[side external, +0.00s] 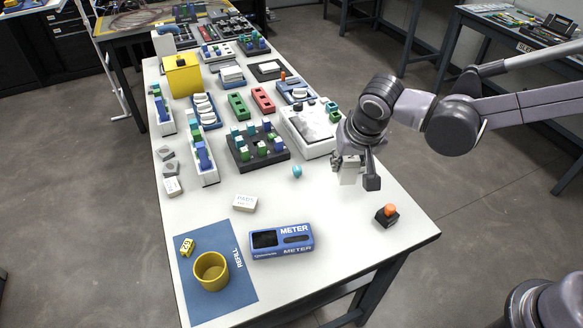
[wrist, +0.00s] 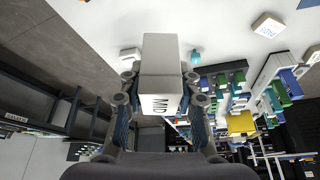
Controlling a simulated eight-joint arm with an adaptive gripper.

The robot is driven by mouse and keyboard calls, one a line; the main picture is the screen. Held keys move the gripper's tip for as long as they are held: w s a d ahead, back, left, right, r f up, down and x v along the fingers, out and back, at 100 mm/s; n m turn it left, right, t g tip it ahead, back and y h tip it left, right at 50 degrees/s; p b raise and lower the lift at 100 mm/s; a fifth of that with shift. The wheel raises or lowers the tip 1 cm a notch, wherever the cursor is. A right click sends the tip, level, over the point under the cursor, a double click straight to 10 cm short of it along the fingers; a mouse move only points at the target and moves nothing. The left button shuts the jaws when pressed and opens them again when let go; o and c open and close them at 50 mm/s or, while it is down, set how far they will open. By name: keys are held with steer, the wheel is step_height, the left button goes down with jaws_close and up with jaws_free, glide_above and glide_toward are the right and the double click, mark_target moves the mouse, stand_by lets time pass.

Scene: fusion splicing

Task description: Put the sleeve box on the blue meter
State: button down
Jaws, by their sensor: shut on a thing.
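The blue meter (side external: 281,242) lies at the near end of the white table in the side view, with its dark display and METER lettering showing. Its top looks clear. My gripper (side external: 354,172) is above the right part of the table. It is shut on a white box (side external: 348,174), partly hidden by the fingers. In the wrist view my gripper (wrist: 160,84) has a finger on each side of this white box (wrist: 162,58), which has dark lettering on one face that I cannot fully read. The meter does not show in the wrist view.
A white labelled box (side external: 245,203) lies behind the meter. A blue mat (side external: 218,298) with a yellow cup (side external: 211,271) is left of it. An orange-topped button (side external: 387,215) stands near the right edge.

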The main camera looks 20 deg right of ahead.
steer(key=a+r+n+y, duration=0.1)
steer(key=a+n, duration=0.3)
steer(key=a, duration=0.1)
glide_above(278, 230)
steer(key=s, duration=0.2)
step_height(278, 230, down, 6)
steer(key=shift+d+f, duration=0.1)
steer(key=shift+f, duration=2.25)
steer(key=shift+f, duration=0.15)
steer(key=c, duration=1)
jaws_free()
steer(key=shift+o, duration=0.2)
